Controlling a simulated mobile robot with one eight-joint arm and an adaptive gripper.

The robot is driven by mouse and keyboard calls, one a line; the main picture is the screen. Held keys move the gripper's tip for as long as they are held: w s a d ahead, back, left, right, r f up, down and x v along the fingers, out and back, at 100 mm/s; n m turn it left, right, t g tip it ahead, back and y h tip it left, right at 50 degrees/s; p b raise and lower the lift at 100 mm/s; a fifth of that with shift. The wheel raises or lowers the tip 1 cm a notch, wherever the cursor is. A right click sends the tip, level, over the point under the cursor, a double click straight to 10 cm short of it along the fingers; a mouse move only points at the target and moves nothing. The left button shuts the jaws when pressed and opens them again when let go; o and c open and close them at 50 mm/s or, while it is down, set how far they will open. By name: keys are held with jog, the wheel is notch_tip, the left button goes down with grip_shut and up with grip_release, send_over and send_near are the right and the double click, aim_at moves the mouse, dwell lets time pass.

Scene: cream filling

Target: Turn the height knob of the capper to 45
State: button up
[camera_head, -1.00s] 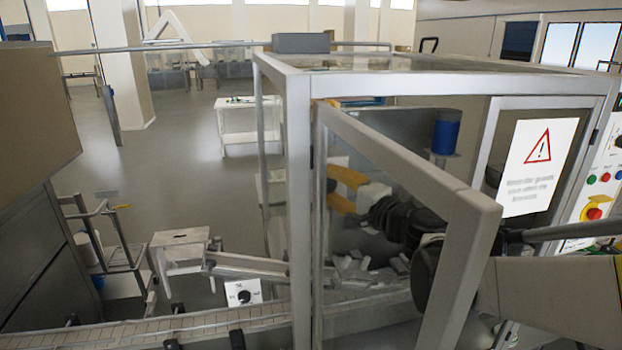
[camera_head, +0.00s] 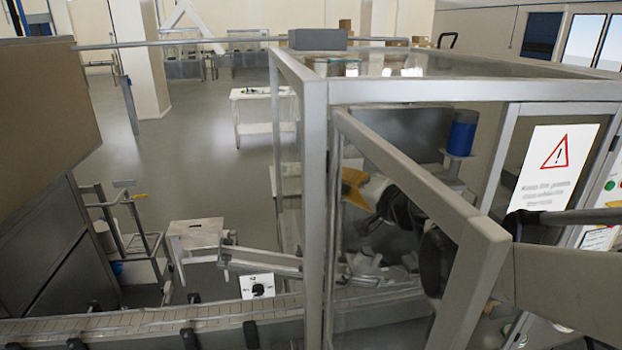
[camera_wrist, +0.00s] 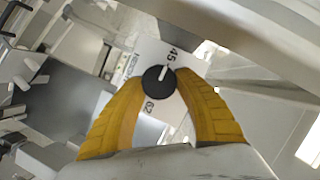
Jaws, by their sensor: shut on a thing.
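The height knob (camera_wrist: 158,79) is a round black dial with a white pointer mark. It sits on a white plate (camera_wrist: 147,55) printed with 45 at the upper right, 62 below, and a partly readable word. The pointer is directed up toward the 45. My gripper (camera_wrist: 160,80) has its two yellow fingers on either side of the knob, shut on it. In the head view my gripper (camera_head: 353,187) shows as a yellow patch behind the clear panel of the capper's enclosure (camera_head: 314,190). The knob itself is hidden there.
An open framed door (camera_head: 410,170) stands in front of my arm. A conveyor (camera_head: 150,325) runs along the bottom left. Another white plate with a black dial (camera_head: 258,287) stands behind it. A warning sign (camera_head: 556,165) hangs at the right.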

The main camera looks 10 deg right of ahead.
jog(key=shift+r, duration=0.1)
jog(key=o, duration=1.2)
jog(key=v, duration=1.2)
